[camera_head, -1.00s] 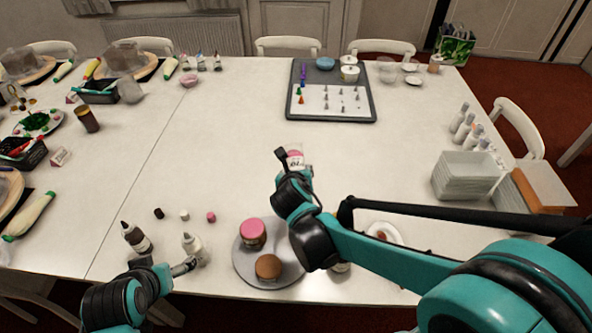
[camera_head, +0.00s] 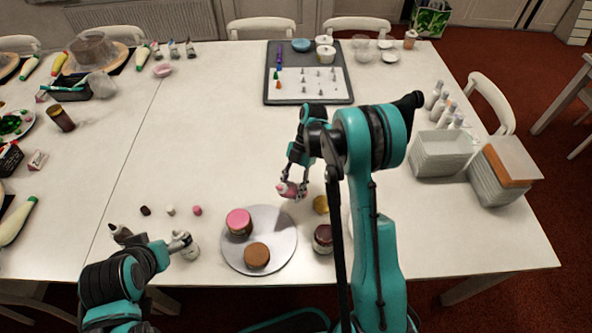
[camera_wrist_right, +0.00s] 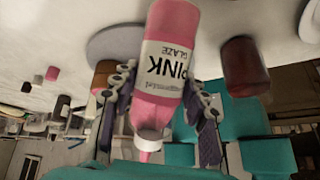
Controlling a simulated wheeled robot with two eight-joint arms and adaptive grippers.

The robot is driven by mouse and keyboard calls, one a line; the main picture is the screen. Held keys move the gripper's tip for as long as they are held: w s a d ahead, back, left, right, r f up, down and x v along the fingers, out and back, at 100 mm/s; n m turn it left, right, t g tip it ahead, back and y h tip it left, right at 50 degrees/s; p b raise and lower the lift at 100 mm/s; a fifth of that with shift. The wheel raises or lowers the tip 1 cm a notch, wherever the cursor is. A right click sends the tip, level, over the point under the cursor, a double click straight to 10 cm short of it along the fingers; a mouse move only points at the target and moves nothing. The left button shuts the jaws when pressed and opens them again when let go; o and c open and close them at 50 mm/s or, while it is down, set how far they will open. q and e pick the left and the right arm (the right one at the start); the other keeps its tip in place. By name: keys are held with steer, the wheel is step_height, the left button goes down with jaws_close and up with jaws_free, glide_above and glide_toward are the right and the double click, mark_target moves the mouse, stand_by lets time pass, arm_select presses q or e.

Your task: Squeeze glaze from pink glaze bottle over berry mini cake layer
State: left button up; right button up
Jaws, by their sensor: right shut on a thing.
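My right gripper (camera_head: 290,186) is shut on the pink glaze bottle (camera_head: 284,189), held behind and to the right of the turntable (camera_head: 283,228). In the right wrist view the bottle (camera_wrist_right: 172,20) is between the fingers, its "PINK GLAZE" label upside down and its nozzle toward the picture's bottom. On the turntable stand a pink-topped mini cake (camera_head: 239,221), probably the berry layer, and a plain brown one (camera_head: 257,255). The bottle is apart from both cakes. My left gripper (camera_head: 180,243) is at a white bottle (camera_head: 189,250); its grip is unclear.
A dark jar (camera_head: 323,239) and a yellow item (camera_head: 321,204) stand right of the turntable. Three small caps (camera_head: 171,210) lie to its left. A tray with piping tips (camera_head: 305,98) is at the back. The table's middle is clear.

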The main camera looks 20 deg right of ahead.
steer(key=s+a+m+y, duration=0.1)
steer(key=a+y, duration=0.1)
steer(key=s+a+m+t+y+p, duration=0.1)
steer(key=a+m, duration=0.1)
steer(key=shift+s+r+y, duration=0.1)
steer(key=shift+y, duration=0.3)
steer(key=a+r+m+t+y+p, duration=0.2)
steer(key=a+r, duration=0.4)
steer(key=r, duration=0.4)
steer(key=s+a+r+m+t+y+p, duration=0.1)
steer(key=a+r+m+t+y+p, duration=0.1)
steer(key=a+r, duration=0.5)
step_height(320, 180, up, 3)
steer(key=shift+a+m+t+y+p, duration=0.2)
steer(key=shift+m+t+y+p, duration=0.25)
steer(key=shift+t, duration=0.25)
steer(key=shift+s, duration=0.1)
